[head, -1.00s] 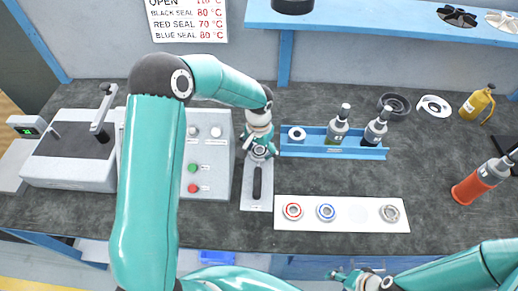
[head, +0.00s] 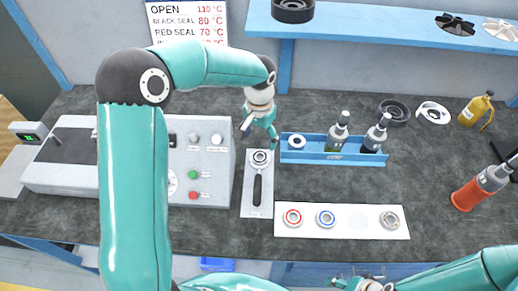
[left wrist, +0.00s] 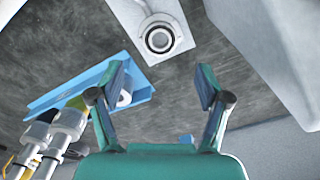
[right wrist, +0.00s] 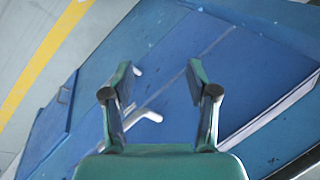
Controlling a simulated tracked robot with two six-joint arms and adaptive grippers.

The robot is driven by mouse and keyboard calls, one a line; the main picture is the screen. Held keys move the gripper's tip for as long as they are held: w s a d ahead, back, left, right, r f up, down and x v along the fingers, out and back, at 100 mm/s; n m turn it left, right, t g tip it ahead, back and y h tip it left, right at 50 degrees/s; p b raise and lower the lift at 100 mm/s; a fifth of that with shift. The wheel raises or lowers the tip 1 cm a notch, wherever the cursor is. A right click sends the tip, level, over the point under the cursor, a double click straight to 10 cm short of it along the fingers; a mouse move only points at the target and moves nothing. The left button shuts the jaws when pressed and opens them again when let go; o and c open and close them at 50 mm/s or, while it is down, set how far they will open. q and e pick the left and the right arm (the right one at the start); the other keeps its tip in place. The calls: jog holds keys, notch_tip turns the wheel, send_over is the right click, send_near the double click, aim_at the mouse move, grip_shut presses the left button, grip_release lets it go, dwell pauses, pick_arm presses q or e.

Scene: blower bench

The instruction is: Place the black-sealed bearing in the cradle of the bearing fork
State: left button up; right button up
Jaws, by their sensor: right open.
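The bearing fork (head: 257,185), with a black handle, lies on a light grey plate. A ring-shaped bearing with a dark ring (head: 260,157) sits at its cradle end; it also shows in the left wrist view (left wrist: 160,38), apparently flat in the cradle. My right gripper (right wrist: 160,95) is open and empty at the bench's front, low in the head view.
A white board (head: 342,234) holds red-sealed (head: 293,217), blue-sealed (head: 326,217) and grey-brown (head: 389,219) bearings, with an empty round spot. A blue tray (head: 315,156) with a white ring and two bottles stands right of my left gripper. A control box (head: 208,165) is to the left.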

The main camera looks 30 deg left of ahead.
pick_arm(q)
jog(key=shift+r, duration=1.65)
pick_arm(e)
jog(key=shift+f, duration=0.1)
pick_arm(q)
jog(key=shift+f, duration=0.1)
